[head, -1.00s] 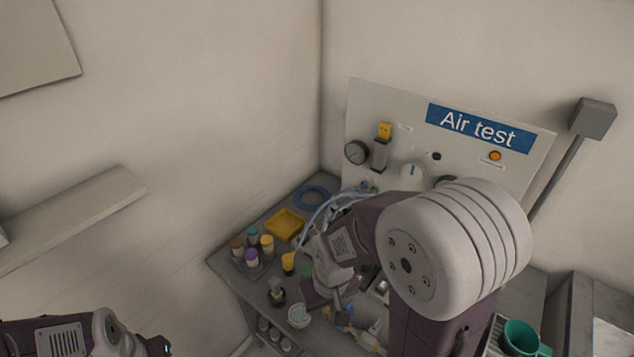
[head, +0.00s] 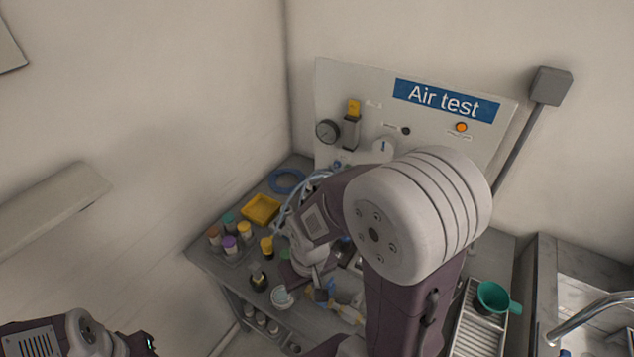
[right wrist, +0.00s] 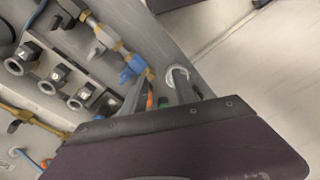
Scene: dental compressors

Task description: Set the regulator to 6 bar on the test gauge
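On the "Air test" panel (head: 330,82) in the head view, a round dial gauge (head: 327,131) sits left of a grey unit with a yellow top (head: 353,107), which looks like the regulator. A white round dial with a blue mark (head: 384,148) is to their right. The gauge's needle is too small to read. My right arm hides the lower right of the panel. My right gripper (head: 318,285) is low over the bench, away from the panel. In the right wrist view its fingers (right wrist: 158,92) are apart, with nothing visibly held. My left arm enters bottom left; its gripper is out of view.
A yellow tray (head: 261,209), a blue hose coil (head: 287,181), several capped bottles (head: 230,243) and a white cup (head: 282,297) crowd the bench. The right wrist view shows black fittings (right wrist: 57,73) and a blue-handled valve (right wrist: 135,70).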

